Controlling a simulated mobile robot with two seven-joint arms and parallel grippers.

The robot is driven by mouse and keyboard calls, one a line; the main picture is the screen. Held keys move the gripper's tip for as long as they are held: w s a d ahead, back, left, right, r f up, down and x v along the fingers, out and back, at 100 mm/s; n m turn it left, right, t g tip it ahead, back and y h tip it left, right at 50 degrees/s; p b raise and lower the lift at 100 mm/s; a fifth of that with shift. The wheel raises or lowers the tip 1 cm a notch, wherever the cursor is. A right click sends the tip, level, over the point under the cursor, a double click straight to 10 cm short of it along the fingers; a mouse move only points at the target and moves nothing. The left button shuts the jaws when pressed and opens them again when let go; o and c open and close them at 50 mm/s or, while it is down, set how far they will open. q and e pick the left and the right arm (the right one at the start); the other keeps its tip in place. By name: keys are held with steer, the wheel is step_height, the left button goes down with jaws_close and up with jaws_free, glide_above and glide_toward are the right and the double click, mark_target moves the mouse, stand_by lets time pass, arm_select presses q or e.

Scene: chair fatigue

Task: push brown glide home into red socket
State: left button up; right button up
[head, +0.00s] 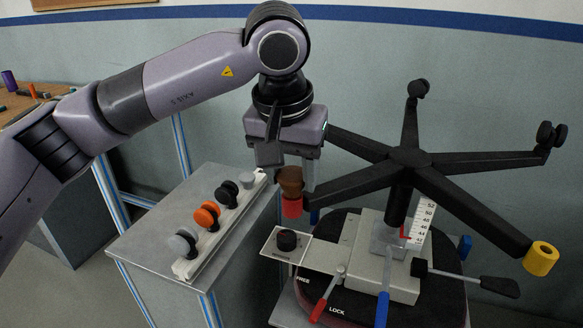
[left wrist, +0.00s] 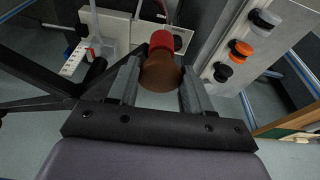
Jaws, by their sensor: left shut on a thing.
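The brown glide (head: 290,179) is a tapered plug between the fingers of my left gripper (head: 289,166), which points down and is shut on it. The red socket (head: 292,208) sits directly below the glide, at the end of a leg of the black chair base (head: 409,157). Glide and socket look in line and meet in the picture; how deep the glide sits is hidden. In the left wrist view the glide (left wrist: 160,73) lies between the two fingers, with the red socket (left wrist: 162,40) just beyond it. My right gripper is not in view.
A white rack (head: 222,228) with grey, orange and black casters stands close left of the socket. Other legs carry black casters (head: 551,134) and a yellow socket (head: 540,259). A fixture with levers (head: 372,265) stands below the base. A black knob (head: 287,240) sits on a plate.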

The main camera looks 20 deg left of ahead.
mark_target(287, 182)
arm_select(q)
steer(key=shift+f, duration=0.2)
steer(key=o, duration=1.1)
steer(key=shift+r, duration=0.1)
steer(key=shift+c, duration=0.2)
steer(key=v, duration=0.7)
steer(key=shift+r, duration=0.1)
steer(key=shift+s, duration=0.1)
